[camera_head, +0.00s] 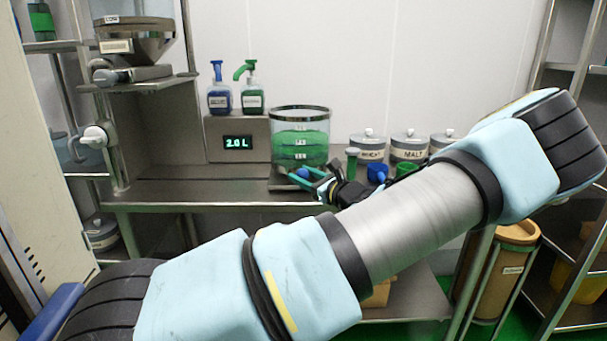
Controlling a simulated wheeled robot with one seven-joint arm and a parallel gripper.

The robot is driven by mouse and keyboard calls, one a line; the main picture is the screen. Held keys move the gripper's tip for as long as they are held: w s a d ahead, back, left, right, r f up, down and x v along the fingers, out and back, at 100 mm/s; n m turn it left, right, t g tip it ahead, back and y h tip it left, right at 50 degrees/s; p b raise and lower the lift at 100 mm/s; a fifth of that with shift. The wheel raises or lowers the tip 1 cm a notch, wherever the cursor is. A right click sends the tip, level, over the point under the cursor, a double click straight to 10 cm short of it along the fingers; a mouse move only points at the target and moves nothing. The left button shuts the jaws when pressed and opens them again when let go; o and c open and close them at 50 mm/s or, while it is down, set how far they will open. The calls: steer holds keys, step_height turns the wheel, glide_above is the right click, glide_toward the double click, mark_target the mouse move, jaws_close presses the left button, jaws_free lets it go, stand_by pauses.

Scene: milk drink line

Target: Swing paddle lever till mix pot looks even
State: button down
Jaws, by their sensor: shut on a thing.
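The mix pot (300,127) is a clear, dark-rimmed vessel on the steel bench, with green liquid (300,148) in it up to a little over half its height. White marks show on its wall. Whether the green is even throughout is hard to tell at this size. My gripper (298,178) is low at the front of the pot, its teal fingers pointing left. The rest of the lever and any paddle are hidden or too small to tell.
A display reading 2.0 L (238,142) stands left of the pot, with blue (219,98) and green (252,98) pump bottles on top. Labelled canisters (409,146) and a blue cup (377,172) stand to the right. A steel hopper (135,40) is at upper left. The left bench top is clear.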

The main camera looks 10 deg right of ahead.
steer(key=shift+a, duration=0.2)
steer(key=shift+c, duration=1.9)
jaws_free()
steer(key=b+v, duration=0.1)
steer(key=v, duration=0.9)
steer(key=shift+s+d+b, duration=0.25)
steer(key=shift+s+b, duration=0.05)
steer(key=shift+b, duration=0.1)
steer(key=shift+f, duration=0.1)
steer(key=s+a+f+n+g+h+p, duration=0.1)
steer(key=s+a+f+n+g, duration=0.25)
steer(key=a+n+g, duration=0.45)
steer(key=s+a+f+n+g, duration=0.3)
steer(key=a+f+n+g, duration=0.15)
steer(key=a, duration=0.65)
steer(key=s+a+r+n+h+p, duration=0.2)
steer(key=s+a+r+n+h, duration=0.2)
steer(key=n, duration=0.9)
steer(key=s+r+g+h, duration=0.1)
steer(key=s+r+h, duration=0.2)
steer(key=r+h, duration=0.1)
steer(key=shift+s+r+n+h, duration=0.3)
steer(key=shift+r+n+h, duration=0.05)
steer(key=shift+h, duration=0.15)
